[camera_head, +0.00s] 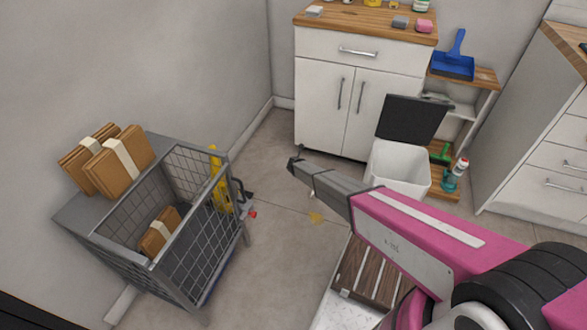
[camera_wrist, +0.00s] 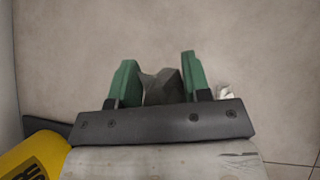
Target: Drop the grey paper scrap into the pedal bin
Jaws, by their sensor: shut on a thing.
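My gripper (camera_wrist: 160,75) has its two green fingers closed on a dark grey crumpled piece, the grey paper scrap (camera_wrist: 162,87). In the head view my gripper (camera_head: 294,163) is at the far end of my arm, over the floor in front of the white cabinet; the scrap cannot be made out there. The white pedal bin (camera_head: 397,168) stands on the floor to the right of my gripper, apart from it. Its black lid (camera_head: 411,118) is raised and the top looks open.
A wire cart (camera_head: 190,220) holding brown parcels stands at left, with a yellow object (camera_head: 218,178) beside it. The cabinet (camera_head: 350,85) is behind. A slatted wooden piece (camera_head: 368,275) lies below my arm.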

